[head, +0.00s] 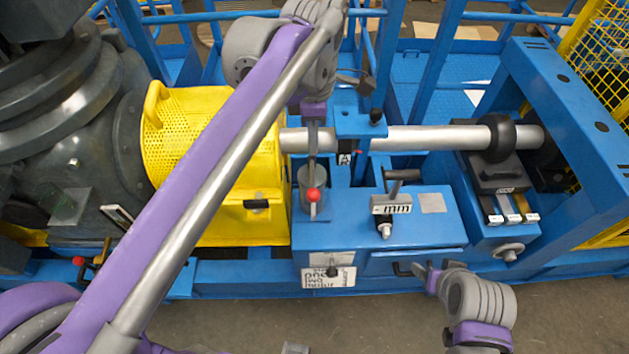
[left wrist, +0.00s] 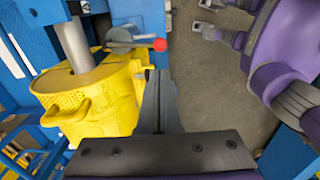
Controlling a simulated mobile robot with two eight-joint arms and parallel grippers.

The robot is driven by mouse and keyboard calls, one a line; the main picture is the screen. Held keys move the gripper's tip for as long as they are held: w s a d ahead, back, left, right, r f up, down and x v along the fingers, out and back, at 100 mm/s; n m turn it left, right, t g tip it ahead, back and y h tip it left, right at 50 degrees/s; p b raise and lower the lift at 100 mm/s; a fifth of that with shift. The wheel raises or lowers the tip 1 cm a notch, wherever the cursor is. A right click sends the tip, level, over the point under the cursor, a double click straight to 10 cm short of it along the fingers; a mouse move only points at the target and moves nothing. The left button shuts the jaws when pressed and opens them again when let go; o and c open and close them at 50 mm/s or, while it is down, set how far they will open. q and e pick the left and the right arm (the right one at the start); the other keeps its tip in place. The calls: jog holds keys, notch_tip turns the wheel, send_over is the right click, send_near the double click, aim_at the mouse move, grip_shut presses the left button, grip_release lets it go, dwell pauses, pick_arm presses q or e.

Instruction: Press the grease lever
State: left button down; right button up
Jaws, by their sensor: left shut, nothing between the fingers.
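The grease lever is a thin rod with a red ball knob (head: 313,195), standing out from a grey cylinder (head: 305,178) on the blue housing beside the yellow guard. In the left wrist view the red knob (left wrist: 159,44) shows just beyond my fingertips, with the rod running left from it. My left gripper (head: 313,150) is shut and empty, pointing down above the lever in the head view. Its closed fingers also show in the left wrist view (left wrist: 160,75). I see a gap in the picture but cannot tell the depth. My right gripper (head: 428,268) is open and empty in front of the housing.
A perforated yellow guard (head: 205,135) stands left of the lever. A silver shaft (head: 430,138) runs behind it. A black T-handle (head: 402,175) and a grey block (head: 391,205) lie to its right. Another red-knobbed lever (head: 78,261) is at far left. The floor in front is clear.

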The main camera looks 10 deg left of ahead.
aim_at(314, 191)
pick_arm(q)
notch_tip(314, 191, down, 14)
jog(key=shift+f, duration=0.1)
pick_arm(e)
jog(key=shift+s+f, duration=0.15)
jog(key=shift+f, duration=0.15)
dwell(0.3)
pick_arm(q)
jog(key=s+d+f+t+y+b, duration=0.1)
jog(key=s+f+t+b, duration=0.2)
jog(key=f, duration=0.4)
jog(key=shift+s+f+t+b, duration=0.3)
jog(key=shift+s+f+b, duration=0.05)
jog(key=shift+s+b, duration=0.2)
pick_arm(e)
jog(key=f, duration=0.1)
jog(key=s+f, duration=0.1)
jog(key=f, duration=0.1)
jog(key=s+f, duration=0.1)
jog(key=f, duration=0.1)
jog(key=shift+s+d, duration=0.1)
jog(key=shift+s, duration=0.1)
pick_arm(q)
jog(key=shift+d, duration=0.1)
pick_arm(e)
jog(key=shift+w, duration=0.1)
pick_arm(q)
jog(key=shift+r, duration=0.1)
pick_arm(e)
jog(key=shift+r, duration=0.15)
